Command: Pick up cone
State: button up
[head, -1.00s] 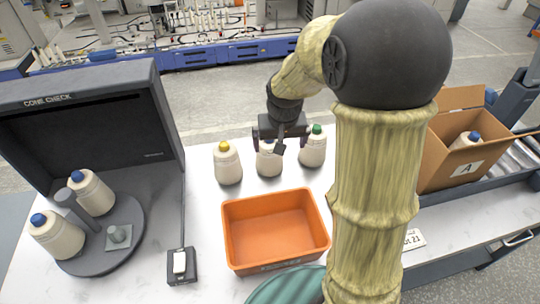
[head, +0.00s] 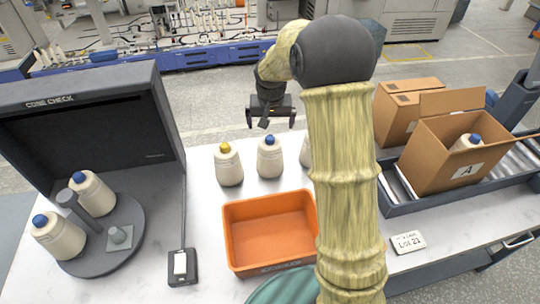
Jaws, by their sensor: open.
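Several cream yarn cones are in the head view. A yellow-topped cone (head: 228,166) stands on the white table behind the orange tray. A blue-topped cone (head: 269,158) stands upright to its right. Another cone (head: 305,152) is mostly hidden behind my arm. Two blue-topped cones, one nearer (head: 57,237) and one farther (head: 92,194), sit on the round grey plate at the left. One more blue-topped cone (head: 466,143) is in the cardboard box marked A. My gripper (head: 270,122) is open and empty, above and apart from the middle cone.
The orange tray (head: 236,250) is empty. The open cardboard box (head: 430,165) sits on the right-hand rollers, with another box (head: 392,112) behind. A label card (head: 408,243) lies at the right.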

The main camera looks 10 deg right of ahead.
aim_at(270, 138)
jog(key=p+x, duration=0.2)
jog(key=x, duration=0.7)
jog(key=shift+f, duration=0.15)
jog(key=shift+f, duration=0.1)
jog(key=shift+w+f+p, duration=0.3)
jog(key=shift+f+p, duration=0.25)
jog(key=shift+p, duration=0.15)
jog(key=shift+p+x, duration=0.65)
jog(key=shift+x, duration=1.2)
jog(key=shift+w, duration=0.1)
jog(key=c, duration=1.6)
